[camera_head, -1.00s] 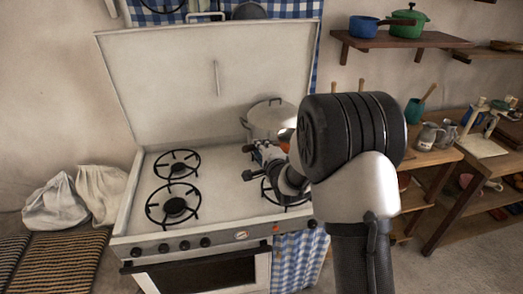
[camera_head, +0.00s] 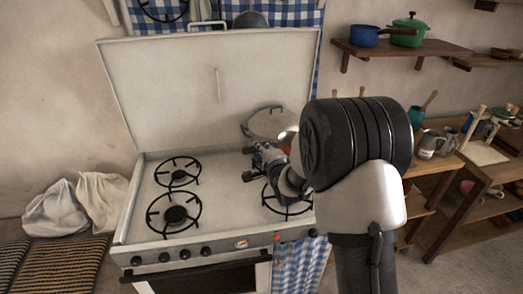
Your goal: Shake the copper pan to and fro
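Only a small copper-orange patch (camera_head: 287,150) of what seems to be the copper pan shows, at the right rear of the stove. The rest is hidden behind my arm. My gripper (camera_head: 251,163) is over the right side of the stove top, beside that patch. It is small and dark in this view, and I cannot tell whether its fingers are open or shut, or whether they hold the pan's handle.
A large pale pot (camera_head: 268,122) stands at the stove's back right. The left burners (camera_head: 176,214) are bare, and the front right burner (camera_head: 284,209) is partly behind my arm. The raised stove lid (camera_head: 190,90) stands behind. A wooden side table (camera_head: 437,166) is at the right.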

